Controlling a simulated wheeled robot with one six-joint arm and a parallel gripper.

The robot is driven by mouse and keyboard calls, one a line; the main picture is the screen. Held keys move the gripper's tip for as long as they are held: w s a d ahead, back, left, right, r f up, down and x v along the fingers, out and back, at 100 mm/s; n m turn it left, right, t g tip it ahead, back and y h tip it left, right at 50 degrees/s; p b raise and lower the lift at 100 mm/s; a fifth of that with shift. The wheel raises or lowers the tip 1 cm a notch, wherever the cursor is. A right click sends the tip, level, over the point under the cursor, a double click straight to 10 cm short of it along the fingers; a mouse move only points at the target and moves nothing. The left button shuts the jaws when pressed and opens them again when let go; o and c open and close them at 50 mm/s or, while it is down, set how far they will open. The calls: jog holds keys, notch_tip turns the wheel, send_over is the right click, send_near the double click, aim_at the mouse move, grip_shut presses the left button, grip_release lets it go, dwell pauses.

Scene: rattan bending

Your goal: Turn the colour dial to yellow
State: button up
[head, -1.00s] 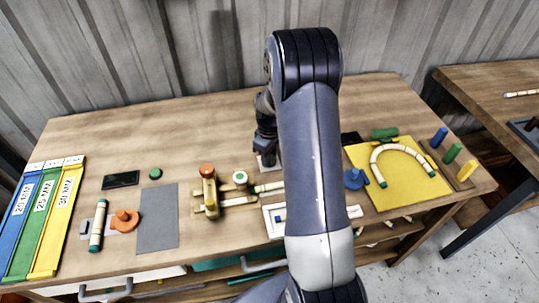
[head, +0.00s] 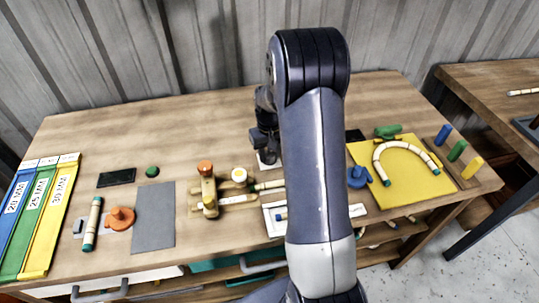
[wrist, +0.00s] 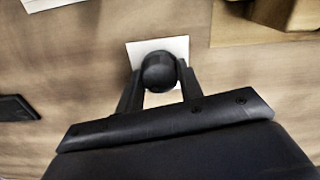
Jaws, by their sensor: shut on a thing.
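In the wrist view a round black knob (wrist: 158,72), which looks like the colour dial, stands on a small white plate (wrist: 138,52). My gripper (wrist: 160,80) has one finger on each side of the knob and is shut on it. In the head view my gripper (head: 266,145) is low over the table near the back middle, with the plate (head: 263,157) partly showing below it. The knob is hidden there by my gripper and arm.
The wooden fixture (head: 209,193) with an orange knob (head: 206,168) stands left of my gripper. Blue, green and yellow strips (head: 40,210) lie far left. A yellow board (head: 405,190) with a bent rattan piece (head: 408,146) lies right. The table's back left is clear.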

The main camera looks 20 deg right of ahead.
aim_at(269, 154)
jog(key=m+b, duration=0.1)
jog(key=m, duration=0.3)
jog(key=shift+m, duration=0.4)
dwell(0.4)
jog(key=o, duration=1)
notch_tip(269, 154, up, 11)
jog(key=shift+b, duration=0.45)
jog(key=shift+f, duration=0.2)
notch_tip(269, 154, down, 11)
jog(key=shift+r+p, duration=0.2)
jog(key=shift+p, duration=0.2)
jog(key=shift+r, duration=0.1)
